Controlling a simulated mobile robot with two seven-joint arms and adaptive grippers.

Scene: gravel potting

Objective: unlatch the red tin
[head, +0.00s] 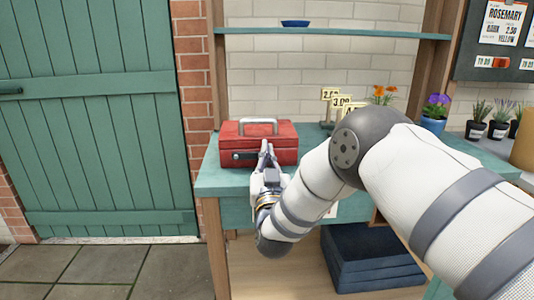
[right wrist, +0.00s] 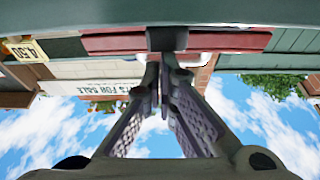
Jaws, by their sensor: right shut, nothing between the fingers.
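The red tin (head: 280,133) stands with its lid down at the left end of the teal bench (head: 225,180). A silver handle (head: 258,120) is on its lid. A dark latch piece (head: 240,156) shows low on its front. My right gripper (head: 265,148) is shut and empty, its fingertips up against or just before the tin's front. In the right wrist view a red strip of the tin (right wrist: 110,44) crosses the top, with a dark block (right wrist: 167,39) right at the fingertips (right wrist: 165,62). I cannot tell whether they touch. My left gripper is out of view.
Price signs (head: 342,103), an orange-flowered plant (head: 382,95) and a blue pot (head: 433,125) stand right of the tin. A shelf (head: 340,33) with a blue dish (head: 295,23) is above. Dark crates (head: 365,250) sit below. A green door (head: 90,120) is at left.

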